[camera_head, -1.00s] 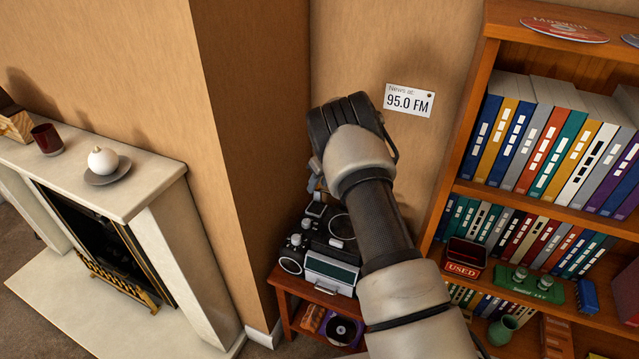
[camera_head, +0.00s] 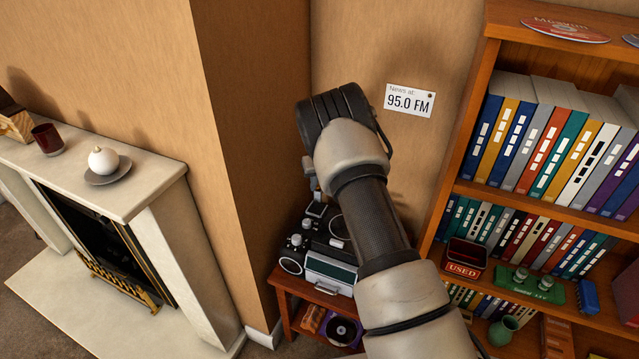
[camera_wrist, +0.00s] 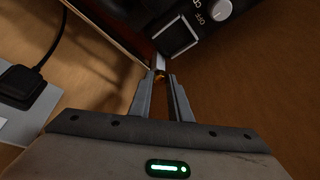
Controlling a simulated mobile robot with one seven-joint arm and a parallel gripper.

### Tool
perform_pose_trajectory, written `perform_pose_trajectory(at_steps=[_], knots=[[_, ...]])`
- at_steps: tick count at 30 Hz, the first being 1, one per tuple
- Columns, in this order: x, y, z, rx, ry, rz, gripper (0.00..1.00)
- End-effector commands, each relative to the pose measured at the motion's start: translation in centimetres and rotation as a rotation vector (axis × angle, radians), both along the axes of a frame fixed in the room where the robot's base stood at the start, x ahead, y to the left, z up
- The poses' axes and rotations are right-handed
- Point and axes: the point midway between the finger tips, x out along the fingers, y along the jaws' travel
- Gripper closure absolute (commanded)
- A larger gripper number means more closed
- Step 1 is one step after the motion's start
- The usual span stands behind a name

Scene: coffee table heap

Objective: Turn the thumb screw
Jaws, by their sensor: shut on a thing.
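In the wrist view, my gripper (camera_wrist: 161,84) is shut on a small brass-coloured piece (camera_wrist: 159,74), seemingly the thumb screw. Only a sliver of it shows between the fingertips. A pale metal part (camera_wrist: 158,62) lies just beyond it, beside a dark device (camera_wrist: 200,25) with a light-framed square and a round knob (camera_wrist: 221,10) marked OFF. In the head view, my wrist hides most of the fingers, and the thumb screw cannot be made out. They are above the dark equipment (camera_head: 305,241) on a small wooden table.
A silver-and-green radio-like box (camera_head: 329,272) stands at the table's front. A bookshelf (camera_head: 470,160) is close on the right, and a wall corner (camera_head: 250,150) on the left. In the wrist view, a black plug (camera_wrist: 22,88) with a cord sits on a pale plate.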

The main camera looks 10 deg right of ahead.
Motion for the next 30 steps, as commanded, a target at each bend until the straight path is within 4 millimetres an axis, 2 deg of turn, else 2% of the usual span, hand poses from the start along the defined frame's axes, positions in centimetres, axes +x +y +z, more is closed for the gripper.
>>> perform_pose_trajectory(at_steps=[18,30], knots=[[0.06,0.74,0.01,-0.003,-0.001,-0.543,1.0],[0.1,0.81,-0.02,-0.002,0.0,-0.732,1.0]])
